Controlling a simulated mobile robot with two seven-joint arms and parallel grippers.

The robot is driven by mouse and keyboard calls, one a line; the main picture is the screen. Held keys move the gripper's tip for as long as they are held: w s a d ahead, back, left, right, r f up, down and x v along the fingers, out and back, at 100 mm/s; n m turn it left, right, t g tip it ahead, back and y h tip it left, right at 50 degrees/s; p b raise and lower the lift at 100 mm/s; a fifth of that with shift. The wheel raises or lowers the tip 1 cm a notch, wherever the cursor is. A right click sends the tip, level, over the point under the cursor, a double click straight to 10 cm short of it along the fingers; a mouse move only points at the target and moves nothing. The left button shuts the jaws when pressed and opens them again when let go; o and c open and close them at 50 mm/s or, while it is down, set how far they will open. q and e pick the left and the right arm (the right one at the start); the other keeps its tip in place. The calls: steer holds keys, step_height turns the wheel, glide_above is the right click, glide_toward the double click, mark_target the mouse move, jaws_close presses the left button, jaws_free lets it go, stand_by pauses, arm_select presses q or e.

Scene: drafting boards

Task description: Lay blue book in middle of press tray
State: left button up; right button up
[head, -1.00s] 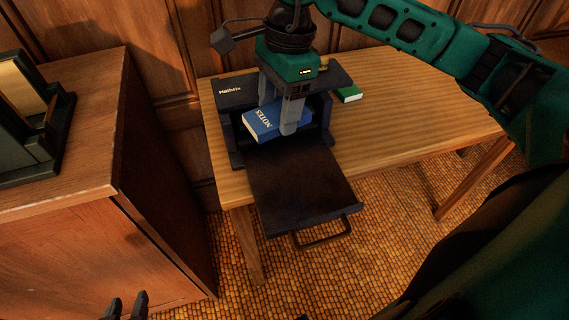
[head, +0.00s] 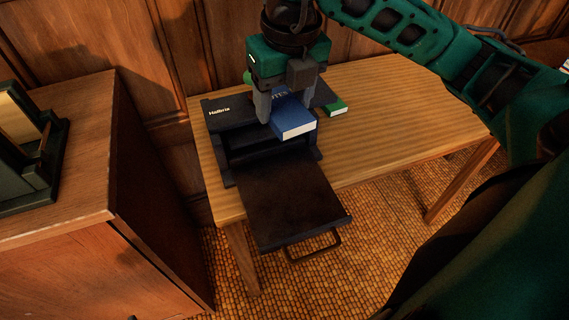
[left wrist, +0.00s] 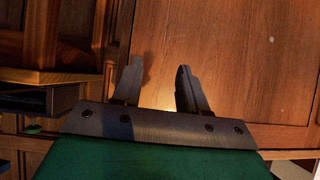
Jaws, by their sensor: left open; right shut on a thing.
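The blue book (head: 293,121) is held by my right gripper (head: 283,108) above the black press (head: 226,112) in the head view. One gripper finger covers part of the book's cover. The press tray (head: 290,203) is a dark flat plate, pulled out toward the front with a handle at its front edge. The tray is bare. The book is behind and above the tray, apart from it. My left gripper (left wrist: 158,92) is open and empty in the left wrist view, in front of a wooden panel.
A green book (head: 336,107) lies on the wooden table (head: 410,105) just right of the press. The table's right side is clear. A wooden cabinet (head: 60,170) with a dark green object (head: 28,150) on top stands at the left.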

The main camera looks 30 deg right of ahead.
steer(key=shift+r+m, duration=0.1)
steer(key=shift+m, duration=0.5)
step_height(320, 180, down, 7)
steer(key=b, duration=0.5)
glide_above(284, 186)
steer(key=f, duration=0.7)
steer(key=shift+s+f, duration=0.25)
steer(key=shift+s, duration=0.05)
step_height(284, 186, down, 5)
steer(key=shift+f, duration=0.1)
steer(key=shift+a, duration=0.1)
arm_select(q)
steer(key=shift+w+d+f+h, duration=0.2)
steer(key=shift+w+d+f, duration=0.1)
steer(key=shift+d+f, duration=0.3)
steer(key=shift+w+d+f+h, duration=0.25)
steer(key=shift+d+f, duration=0.2)
steer(key=shift+d, duration=0.15)
steer(key=shift+f+b, duration=0.15)
steer(key=shift+b, duration=0.2)
arm_select(e)
steer(key=shift+f, duration=0.2)
steer(key=o, duration=1.1)
steer(key=shift+r, duration=0.1)
